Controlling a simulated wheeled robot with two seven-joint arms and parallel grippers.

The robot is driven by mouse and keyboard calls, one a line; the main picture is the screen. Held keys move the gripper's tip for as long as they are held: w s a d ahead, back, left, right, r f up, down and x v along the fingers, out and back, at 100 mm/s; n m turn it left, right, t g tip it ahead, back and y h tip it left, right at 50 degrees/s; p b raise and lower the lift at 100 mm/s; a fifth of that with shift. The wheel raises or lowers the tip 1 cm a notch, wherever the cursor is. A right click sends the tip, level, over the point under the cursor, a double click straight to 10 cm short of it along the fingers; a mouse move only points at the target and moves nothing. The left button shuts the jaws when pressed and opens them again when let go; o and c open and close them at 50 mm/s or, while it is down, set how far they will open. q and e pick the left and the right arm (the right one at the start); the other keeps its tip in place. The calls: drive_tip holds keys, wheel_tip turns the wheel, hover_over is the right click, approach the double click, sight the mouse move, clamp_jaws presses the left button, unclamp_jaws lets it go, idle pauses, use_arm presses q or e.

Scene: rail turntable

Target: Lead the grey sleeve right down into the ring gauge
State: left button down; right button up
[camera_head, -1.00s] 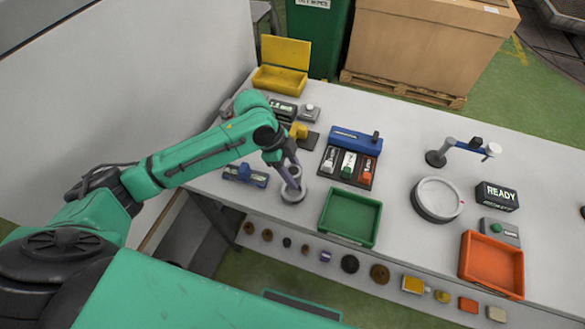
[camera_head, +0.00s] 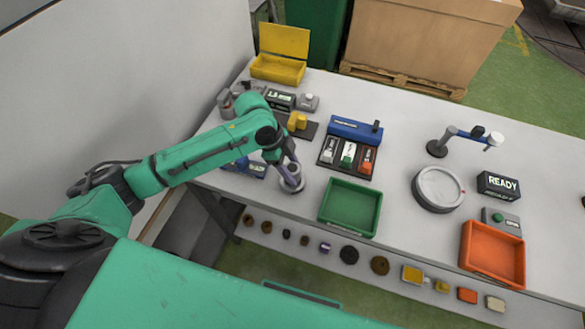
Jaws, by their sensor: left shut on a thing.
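My left gripper (camera_head: 288,168) is shut on the grey sleeve (camera_head: 291,173), near the front edge of the bench. The sleeve is small here and partly hidden by the fingers. The ring gauge (camera_head: 292,186), a round grey ring on the bench, lies directly under the gripper. The sleeve's lower end appears at or in the ring's opening; how deep it sits cannot be told from this view. My right gripper is not in view.
A green tray (camera_head: 326,216) stands right of the ring gauge, with a blue block rack (camera_head: 355,130) behind. A blue device (camera_head: 258,170) sits close on the left, partly behind my arm. A turntable (camera_head: 439,188) and orange tray (camera_head: 490,279) stand farther right.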

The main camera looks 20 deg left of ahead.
use_arm(q)
drive_tip(key=shift+f+p, duration=0.45)
drive_tip(key=shift+f, duration=0.25)
idle(1.1)
drive_tip(key=shift+f, duration=0.35)
idle(1.1)
drive_tip(key=shift+c, duration=1)
unclamp_jaws()
drive_tip(key=shift+s, duration=0.1)
